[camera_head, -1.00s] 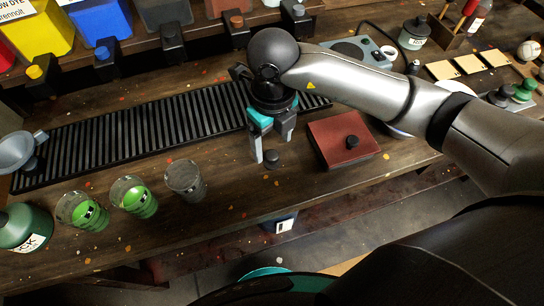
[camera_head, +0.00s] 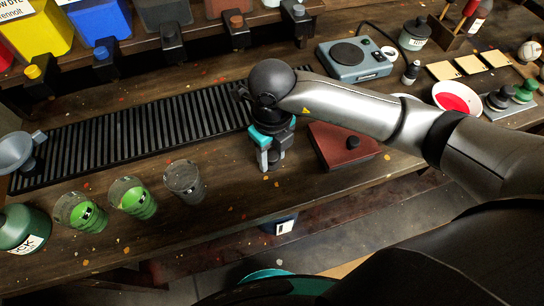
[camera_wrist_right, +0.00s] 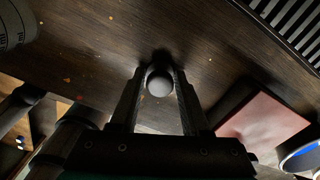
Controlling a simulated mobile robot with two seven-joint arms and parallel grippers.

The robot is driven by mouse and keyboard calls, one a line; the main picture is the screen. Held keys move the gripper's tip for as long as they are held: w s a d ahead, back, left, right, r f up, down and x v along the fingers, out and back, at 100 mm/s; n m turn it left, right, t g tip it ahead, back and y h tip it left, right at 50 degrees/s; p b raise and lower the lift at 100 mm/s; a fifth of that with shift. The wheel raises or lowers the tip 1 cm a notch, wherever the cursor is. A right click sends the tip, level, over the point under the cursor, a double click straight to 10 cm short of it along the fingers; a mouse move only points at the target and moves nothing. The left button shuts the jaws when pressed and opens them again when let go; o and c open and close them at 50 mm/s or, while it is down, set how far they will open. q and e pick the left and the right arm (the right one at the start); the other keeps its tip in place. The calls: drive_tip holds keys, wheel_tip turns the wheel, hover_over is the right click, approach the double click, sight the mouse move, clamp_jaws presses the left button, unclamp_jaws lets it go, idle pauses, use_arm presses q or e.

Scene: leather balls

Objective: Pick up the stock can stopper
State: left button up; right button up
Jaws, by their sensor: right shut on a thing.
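The stopper is a small dark round knob (camera_wrist_right: 160,83), seen between the two fingertips in the right wrist view. In the head view it is mostly hidden by the fingers. My right gripper (camera_head: 271,160) is shut on the stopper, just above the wooden bench; it also shows in the right wrist view (camera_wrist_right: 160,88). I cannot tell whether the stopper touches the bench. The green stock can (camera_head: 22,229) stands at the far left of the head view, part of it cut off by the frame. My left gripper is not in view.
A dark red box (camera_head: 335,150) with a black knob lies just right of the gripper. Several glasses, two with green liquid (camera_head: 133,199), stand to the left near the front edge. A slatted black grate (camera_head: 130,132) runs behind. A grey scale (camera_head: 355,60) stands farther back.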

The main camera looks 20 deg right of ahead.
clamp_jaws()
drive_tip(key=shift+r, duration=0.1)
